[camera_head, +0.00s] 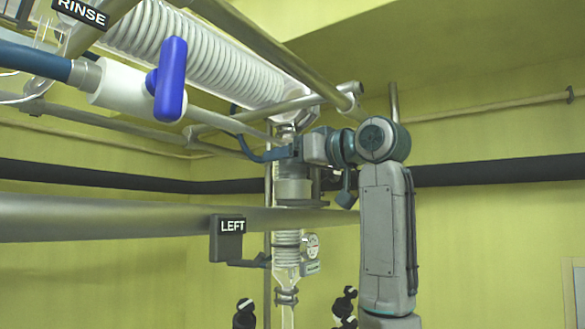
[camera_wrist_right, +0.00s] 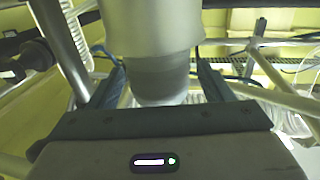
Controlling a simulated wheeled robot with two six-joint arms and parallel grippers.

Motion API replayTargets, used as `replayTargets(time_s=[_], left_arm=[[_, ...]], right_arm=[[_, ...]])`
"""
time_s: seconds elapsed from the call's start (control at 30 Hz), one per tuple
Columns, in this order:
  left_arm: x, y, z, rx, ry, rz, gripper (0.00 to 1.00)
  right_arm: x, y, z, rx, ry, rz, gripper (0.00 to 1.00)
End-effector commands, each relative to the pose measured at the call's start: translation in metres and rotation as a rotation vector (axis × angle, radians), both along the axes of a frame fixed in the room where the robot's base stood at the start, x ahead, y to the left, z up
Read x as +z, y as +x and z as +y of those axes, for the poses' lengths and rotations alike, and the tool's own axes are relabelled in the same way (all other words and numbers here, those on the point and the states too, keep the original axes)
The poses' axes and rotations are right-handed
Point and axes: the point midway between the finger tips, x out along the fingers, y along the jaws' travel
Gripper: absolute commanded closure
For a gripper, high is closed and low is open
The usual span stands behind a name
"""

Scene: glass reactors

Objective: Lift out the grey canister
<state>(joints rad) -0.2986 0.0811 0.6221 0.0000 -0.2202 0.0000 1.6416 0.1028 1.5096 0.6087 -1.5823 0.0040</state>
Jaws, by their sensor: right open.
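The grey canister (camera_head: 293,190) stands upright in the column at the middle of the head view, above the LEFT sign's level. In the right wrist view the canister (camera_wrist_right: 155,28) fills the upper middle, with a darker band below its pale body. My right gripper (camera_head: 281,153) reaches it from the right. It is open, and in the wrist view its two fingers (camera_wrist_right: 157,85) are on either side of the canister's darker lower part. Whether they touch it I cannot tell. My left gripper is not in view.
A metal rail (camera_head: 120,218) crosses in front of the column, with a LEFT sign (camera_head: 228,240) on it. A coiled glass condenser (camera_head: 205,55), a blue-handled valve (camera_head: 168,80) and a RINSE sign (camera_head: 80,12) hang at upper left. Black knobs (camera_head: 244,315) stand below.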

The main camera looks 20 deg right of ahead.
Motion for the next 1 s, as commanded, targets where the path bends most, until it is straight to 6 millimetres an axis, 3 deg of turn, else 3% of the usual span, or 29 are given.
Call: replayTargets(time_s=[0.1, 0.33, 0.73, 1.0], left_arm=[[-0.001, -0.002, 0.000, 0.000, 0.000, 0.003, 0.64], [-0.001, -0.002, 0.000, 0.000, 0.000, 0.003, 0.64], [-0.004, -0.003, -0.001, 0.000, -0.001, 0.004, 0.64], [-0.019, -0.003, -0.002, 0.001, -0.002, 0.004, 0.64]], right_arm=[[-0.001, 0.000, 0.000, 0.000, 0.000, 0.000, 0.31], [0.000, 0.000, 0.000, 0.000, 0.000, 0.000, 0.76], [0.002, 0.000, 0.000, 0.000, 0.000, -0.001, 0.77], [0.021, -0.001, 0.000, 0.000, 0.000, -0.001, 0.77]])
